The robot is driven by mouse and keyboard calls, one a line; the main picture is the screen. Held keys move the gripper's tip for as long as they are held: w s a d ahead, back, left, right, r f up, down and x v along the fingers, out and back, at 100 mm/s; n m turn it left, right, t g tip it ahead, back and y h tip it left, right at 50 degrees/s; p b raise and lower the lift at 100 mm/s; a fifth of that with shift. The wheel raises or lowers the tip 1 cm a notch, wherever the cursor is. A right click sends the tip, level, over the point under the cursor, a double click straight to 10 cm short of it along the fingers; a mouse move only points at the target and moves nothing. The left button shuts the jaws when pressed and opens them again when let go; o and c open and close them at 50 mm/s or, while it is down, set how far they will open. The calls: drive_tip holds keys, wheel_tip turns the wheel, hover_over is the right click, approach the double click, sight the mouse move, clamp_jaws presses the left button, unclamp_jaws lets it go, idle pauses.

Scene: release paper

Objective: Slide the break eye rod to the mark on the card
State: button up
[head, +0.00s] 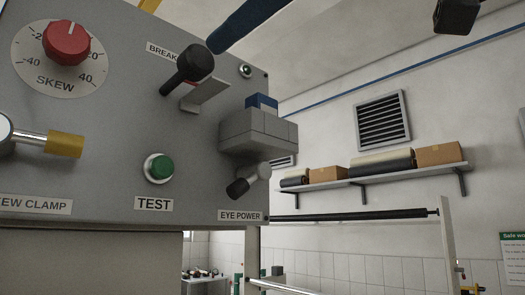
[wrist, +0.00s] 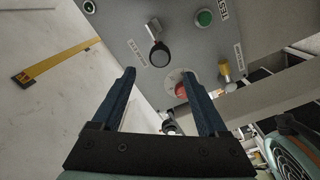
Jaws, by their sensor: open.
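A black knob on a short rod (head: 188,67) sticks out of the grey panel beside a partly covered "BREAK" label. A pale grey plate (head: 208,94) projects just below it, with a little red at its upper edge; I cannot tell whether this is the card or where its mark is. In the wrist view the knob (wrist: 159,53) lies beyond the fingertips, between their lines. My gripper (wrist: 162,73) is open and empty, apart from the knob. In the head view a dark blue finger (head: 248,22) reaches in from the top, its tip just right of the knob.
The panel (head: 110,120) also carries a red skew knob (head: 66,42), a yellow-tipped clamp handle (head: 63,144), a green test button (head: 160,168), a grey box (head: 258,132) and the eye power switch (head: 250,180). A wall shelf with boxes (head: 375,178) stands farther right.

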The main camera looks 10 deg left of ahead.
sight(184, 75)
drive_tip(key=p+x, duration=0.5)
drive_tip(key=x, duration=0.7)
drive_tip(key=shift+w+p, duration=0.2)
drive_tip(key=shift+p, duration=0.15)
drive_tip(key=shift+w+a+f, duration=0.15)
drive_tip(key=shift+w+a, duration=0.15)
drive_tip(key=shift+a, duration=0.1)
clamp_jaws()
idle(0.5)
